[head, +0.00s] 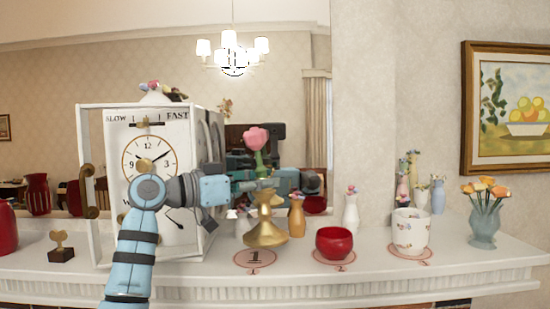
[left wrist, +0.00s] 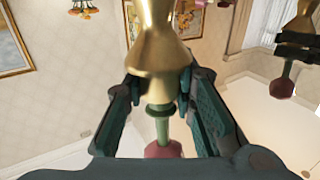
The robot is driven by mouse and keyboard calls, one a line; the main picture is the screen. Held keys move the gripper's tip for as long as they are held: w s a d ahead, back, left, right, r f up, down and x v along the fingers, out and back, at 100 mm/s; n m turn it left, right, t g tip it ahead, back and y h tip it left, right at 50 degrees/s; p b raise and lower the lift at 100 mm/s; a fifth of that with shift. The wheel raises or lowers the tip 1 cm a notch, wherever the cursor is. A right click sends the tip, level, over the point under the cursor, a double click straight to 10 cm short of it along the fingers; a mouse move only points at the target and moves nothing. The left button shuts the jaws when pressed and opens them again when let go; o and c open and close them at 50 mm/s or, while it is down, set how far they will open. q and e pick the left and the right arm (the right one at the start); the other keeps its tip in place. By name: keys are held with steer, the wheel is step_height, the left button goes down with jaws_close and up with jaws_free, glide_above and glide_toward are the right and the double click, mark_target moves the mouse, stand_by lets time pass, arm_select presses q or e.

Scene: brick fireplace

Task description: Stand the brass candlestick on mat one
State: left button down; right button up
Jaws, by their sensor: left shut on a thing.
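The brass candlestick (head: 265,233), with a green stem and a pink tulip-like top (head: 257,138), is gripped by my left gripper (head: 262,185) around its upper part. Its flared base hangs over the back of mat one (head: 255,260), a round pinkish mat marked 1, and looks slightly tilted. A small gap seems to show below the base. In the left wrist view the brass body (left wrist: 160,60) sits between the two dark green fingers (left wrist: 160,105). My right gripper is not in view.
A red bowl (head: 333,243) stands on a mat just right. A white floral pot (head: 410,232) stands on another mat. A large white clock (head: 150,140) is close on the left. A mirror backs the shelf (head: 190,285); small vases stand behind.

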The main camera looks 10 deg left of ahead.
mark_target(254, 232)
arm_select(q)
steer(key=shift+f, duration=0.15)
step_height(254, 232, down, 2)
steer(key=shift+f, duration=0.1)
steer(key=shift+s+a+f+t+b, duration=0.15)
steer(key=shift+s+a+f, duration=0.15)
steer(key=shift+a, duration=0.2)
steer(key=shift+s+a+f+t+b, duration=0.15)
steer(key=shift+s+a+f, duration=0.1)
steer(key=shift+a, duration=0.25)
steer(key=shift+s+a+r, duration=0.15)
steer(key=shift+s+a, duration=0.05)
steer(key=shift+a, duration=0.1)
steer(key=shift+s+a, duration=0.15)
steer(key=c, duration=1.6)
jaws_free()
steer(key=shift+f, duration=0.3)
steer(key=shift+c, duration=0.2)
steer(key=o, duration=0.3)
steer(key=shift+d, duration=0.6)
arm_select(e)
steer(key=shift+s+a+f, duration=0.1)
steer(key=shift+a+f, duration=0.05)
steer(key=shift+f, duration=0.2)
